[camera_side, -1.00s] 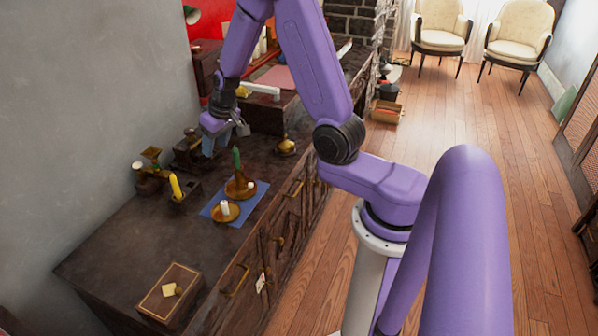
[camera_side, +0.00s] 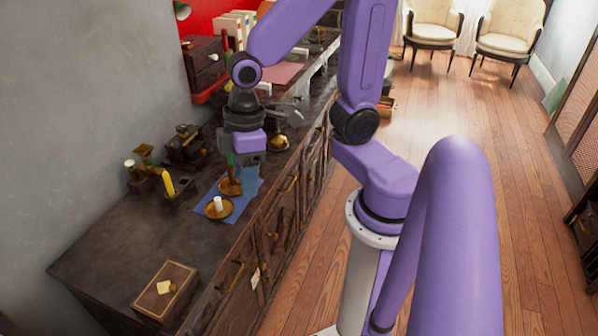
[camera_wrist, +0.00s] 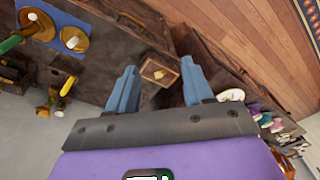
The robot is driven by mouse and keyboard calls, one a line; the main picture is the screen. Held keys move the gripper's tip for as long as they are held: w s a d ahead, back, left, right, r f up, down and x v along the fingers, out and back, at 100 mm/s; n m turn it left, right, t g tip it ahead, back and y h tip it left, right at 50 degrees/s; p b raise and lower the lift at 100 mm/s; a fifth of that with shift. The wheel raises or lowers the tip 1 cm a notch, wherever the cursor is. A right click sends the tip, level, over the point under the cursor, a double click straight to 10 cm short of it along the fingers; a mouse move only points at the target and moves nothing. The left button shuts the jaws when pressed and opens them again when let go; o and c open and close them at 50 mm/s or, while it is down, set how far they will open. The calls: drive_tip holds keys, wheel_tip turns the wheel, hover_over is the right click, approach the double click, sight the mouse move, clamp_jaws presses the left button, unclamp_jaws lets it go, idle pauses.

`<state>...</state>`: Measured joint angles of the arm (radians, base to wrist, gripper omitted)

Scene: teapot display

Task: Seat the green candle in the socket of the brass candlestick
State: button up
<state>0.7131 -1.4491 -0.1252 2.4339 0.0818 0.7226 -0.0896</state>
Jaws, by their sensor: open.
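The green candle (camera_side: 229,160) stands roughly upright at the larger brass candlestick (camera_side: 229,188) on a blue mat (camera_side: 243,206). In the wrist view the green candle (camera_wrist: 10,43) and the candlestick (camera_wrist: 46,27) are at the upper left edge. I cannot tell how the candle's foot sits in the socket.
A smaller brass holder (camera_side: 214,212) with a short white candle (camera_side: 218,202) stands on the mat. A yellow candle (camera_side: 168,183) and dark brass pieces (camera_side: 186,145) stand to the left. A box (camera_side: 178,279) lies near the front. Dark cabinet top between is clear.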

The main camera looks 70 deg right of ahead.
drive_tip(key=s+d+r+n, duration=0.1)
drive_tip(key=s+d+n, duration=0.1)
drive_tip(key=s, duration=0.8)
drive_tip(key=shift+r+n+h, duration=0.35)
drive_tip(key=shift+n+h, duration=0.05)
drive_tip(key=shift+n, duration=0.5)
